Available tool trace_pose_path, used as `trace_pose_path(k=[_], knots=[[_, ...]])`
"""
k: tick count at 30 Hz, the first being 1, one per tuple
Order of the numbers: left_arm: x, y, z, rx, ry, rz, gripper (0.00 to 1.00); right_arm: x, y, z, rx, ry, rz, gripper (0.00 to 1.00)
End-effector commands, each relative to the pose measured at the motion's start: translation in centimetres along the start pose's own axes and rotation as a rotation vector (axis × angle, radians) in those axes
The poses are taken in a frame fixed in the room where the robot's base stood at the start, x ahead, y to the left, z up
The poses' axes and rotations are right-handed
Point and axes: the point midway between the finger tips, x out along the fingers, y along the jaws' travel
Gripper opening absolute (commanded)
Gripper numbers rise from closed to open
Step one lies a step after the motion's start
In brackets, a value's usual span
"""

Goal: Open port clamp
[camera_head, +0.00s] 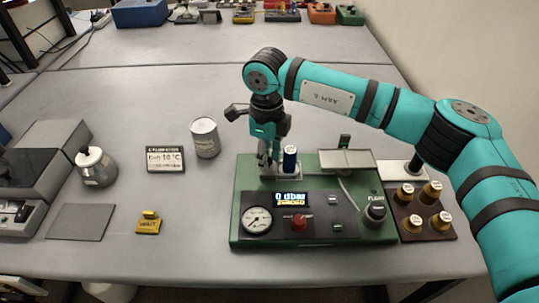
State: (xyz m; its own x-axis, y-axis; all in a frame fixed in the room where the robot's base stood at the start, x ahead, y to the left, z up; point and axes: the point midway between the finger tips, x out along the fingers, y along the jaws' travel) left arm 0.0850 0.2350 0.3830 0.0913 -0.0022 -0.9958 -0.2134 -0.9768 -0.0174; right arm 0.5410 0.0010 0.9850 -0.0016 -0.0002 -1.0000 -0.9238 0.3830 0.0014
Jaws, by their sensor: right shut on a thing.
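A green test station (242,222) stands on the grey table, right of centre. My right gripper (266,163) points down at the station's back left. Its fingers are shut on a small part there, taken to be the port clamp, which the fingers hide. A blue cylinder with a pale top (290,160) stands upright just right of the fingers. I cannot tell whether the clamp is open or closed. The station's display (291,199) reads 0 dbar. My left gripper is not in view.
The station carries a round gauge (257,220), a red button (299,223) and a black knob (375,211). A silver can (205,138), a small sign (165,159) and a metal pot (95,166) stand to the left. A brown rack with several capped pieces (425,223) is at right.

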Motion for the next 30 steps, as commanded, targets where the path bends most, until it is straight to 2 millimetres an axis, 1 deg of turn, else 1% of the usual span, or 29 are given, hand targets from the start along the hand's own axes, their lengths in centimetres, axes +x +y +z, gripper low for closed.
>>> trace_pose_path(k=[1, 3, 7, 10, 17, 18, 22, 23, 30], knots=[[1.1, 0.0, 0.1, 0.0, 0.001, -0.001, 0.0, 0.4, 0.3, 1.0, -0.002, -0.004, -0.004, 0.0], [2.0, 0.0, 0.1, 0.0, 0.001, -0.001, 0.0, 0.4, 0.9, 2.3, -0.003, -0.005, -0.004, 0.0], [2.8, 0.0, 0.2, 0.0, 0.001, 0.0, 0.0, 0.1, 1.6, 4.0, -0.001, -0.005, -0.004, 0.0], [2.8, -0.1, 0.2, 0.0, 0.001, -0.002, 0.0, -0.1, 1.8, 4.5, -0.001, -0.006, -0.004, 0.0], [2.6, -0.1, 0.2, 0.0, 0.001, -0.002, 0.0, -0.2, 1.8, 4.5, -0.002, -0.009, -0.002, 0.0], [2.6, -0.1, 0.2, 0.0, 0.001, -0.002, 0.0, -0.2, 1.8, 4.5, -0.002, -0.01, -0.002, 0.27], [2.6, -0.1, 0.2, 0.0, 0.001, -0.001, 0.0, -0.2, 1.8, 4.5, -0.002, -0.007, -0.002, 0.44], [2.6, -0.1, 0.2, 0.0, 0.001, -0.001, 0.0, -0.2, 1.8, 4.5, -0.002, -0.007, -0.002, 0.47], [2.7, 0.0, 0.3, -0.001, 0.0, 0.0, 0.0, -0.1, 1.8, 4.4, -0.001, -0.004, -0.001, 0.47]])
